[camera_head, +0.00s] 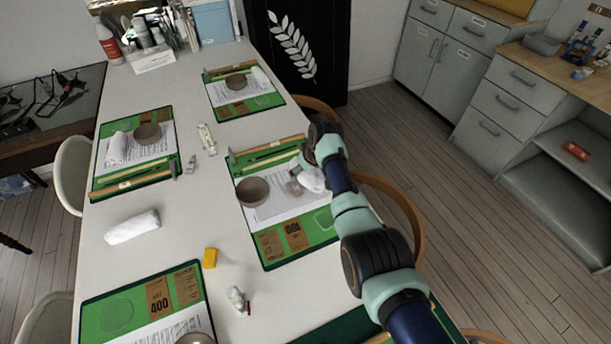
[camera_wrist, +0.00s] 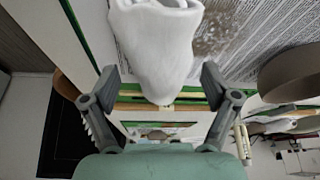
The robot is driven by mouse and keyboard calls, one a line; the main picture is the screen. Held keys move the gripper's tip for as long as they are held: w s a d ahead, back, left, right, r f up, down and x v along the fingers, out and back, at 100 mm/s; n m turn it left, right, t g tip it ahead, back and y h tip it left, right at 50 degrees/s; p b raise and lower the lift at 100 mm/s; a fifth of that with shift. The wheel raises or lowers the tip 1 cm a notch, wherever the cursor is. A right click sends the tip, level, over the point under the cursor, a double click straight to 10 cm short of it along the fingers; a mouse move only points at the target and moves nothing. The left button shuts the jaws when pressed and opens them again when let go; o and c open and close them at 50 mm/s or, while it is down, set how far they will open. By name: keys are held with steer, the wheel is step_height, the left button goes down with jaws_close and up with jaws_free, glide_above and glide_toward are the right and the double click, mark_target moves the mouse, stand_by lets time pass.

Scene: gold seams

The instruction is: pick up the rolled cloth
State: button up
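A white rolled cloth (camera_head: 313,182) lies over the printed sheet on the middle green mat (camera_head: 322,222), partly hidden by my gripper. In the wrist view the cloth (camera_wrist: 158,45) reaches from the top edge down between the two fingers of my gripper (camera_wrist: 160,83). The fingers stand apart with a gap on each side of the cloth's rounded end, so the gripper is open. In the head view my gripper (camera_head: 301,178) is low over the cloth; whether it touches is hard to tell.
A grey-brown bowl (camera_head: 252,191) sits left of the cloth on the same mat. Other white rolls lie on the table (camera_head: 132,227), on the left mat (camera_head: 117,148) and on the far mat (camera_head: 260,78). A yellow block (camera_head: 210,257) stands nearer the front. A wooden chair (camera_head: 400,210) is at the right edge.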

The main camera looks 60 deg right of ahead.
steer(key=c, duration=0.9)
step_height(320, 180, up, 20)
steer(key=p, duration=0.7)
